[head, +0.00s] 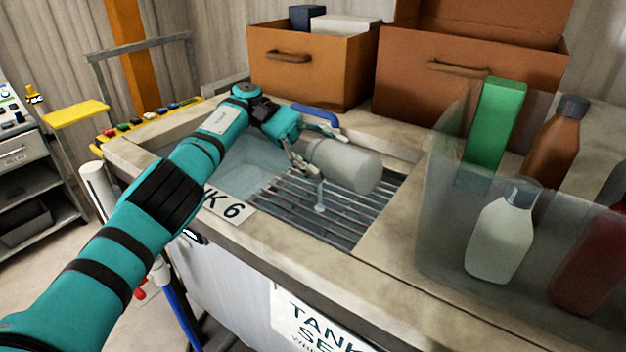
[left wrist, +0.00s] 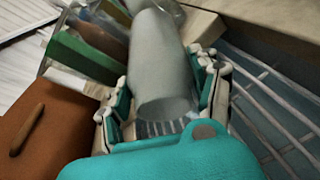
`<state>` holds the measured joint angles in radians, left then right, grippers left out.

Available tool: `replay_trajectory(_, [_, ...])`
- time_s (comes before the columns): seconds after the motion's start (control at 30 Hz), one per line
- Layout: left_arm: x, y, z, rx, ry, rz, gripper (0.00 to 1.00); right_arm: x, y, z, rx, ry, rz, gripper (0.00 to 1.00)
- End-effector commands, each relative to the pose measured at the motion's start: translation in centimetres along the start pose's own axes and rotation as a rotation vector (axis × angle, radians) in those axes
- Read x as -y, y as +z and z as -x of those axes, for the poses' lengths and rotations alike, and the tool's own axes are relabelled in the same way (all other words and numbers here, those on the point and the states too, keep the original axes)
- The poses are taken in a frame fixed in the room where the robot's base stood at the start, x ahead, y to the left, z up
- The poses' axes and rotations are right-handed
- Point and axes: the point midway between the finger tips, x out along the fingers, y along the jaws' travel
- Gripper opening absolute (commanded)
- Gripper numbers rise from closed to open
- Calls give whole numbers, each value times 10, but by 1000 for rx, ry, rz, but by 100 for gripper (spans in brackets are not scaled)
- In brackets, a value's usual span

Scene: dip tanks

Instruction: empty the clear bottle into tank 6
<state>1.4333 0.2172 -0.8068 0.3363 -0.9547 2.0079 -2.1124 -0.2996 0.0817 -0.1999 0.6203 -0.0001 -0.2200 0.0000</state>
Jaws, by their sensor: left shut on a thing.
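My left gripper (head: 312,147) is shut on a pale grey, see-through bottle (head: 349,167). The bottle lies nearly on its side above the metal grate (head: 345,228) of tank 6. A thin pale streak (head: 320,196), like liquid, hangs from under its left end down to the grate. In the left wrist view the bottle (left wrist: 160,65) sits between the fingers (left wrist: 164,85), with grate bars showing below it. How much is left inside cannot be told. The "K 6" label (head: 229,205) is on the tank's front rim, partly behind my arm. My right gripper is not in view.
A clear bin (head: 437,225) at right holds a green box (head: 495,120), a brown bottle (head: 556,140), a whitish capped bottle (head: 503,235) and a red bottle (head: 590,265). Brown boxes (head: 310,75) stand behind the tank. A blue handle (head: 318,113) is close behind the gripper.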

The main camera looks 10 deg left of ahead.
Motion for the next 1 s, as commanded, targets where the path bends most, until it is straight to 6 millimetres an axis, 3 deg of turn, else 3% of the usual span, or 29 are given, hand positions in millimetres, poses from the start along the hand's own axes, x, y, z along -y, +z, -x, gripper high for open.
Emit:
replay_trajectory(0.17, [2,-4,3,15,18,7,5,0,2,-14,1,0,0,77])
replay_trajectory(1.0, [-1,0,3,17,18,3,4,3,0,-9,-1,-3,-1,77])
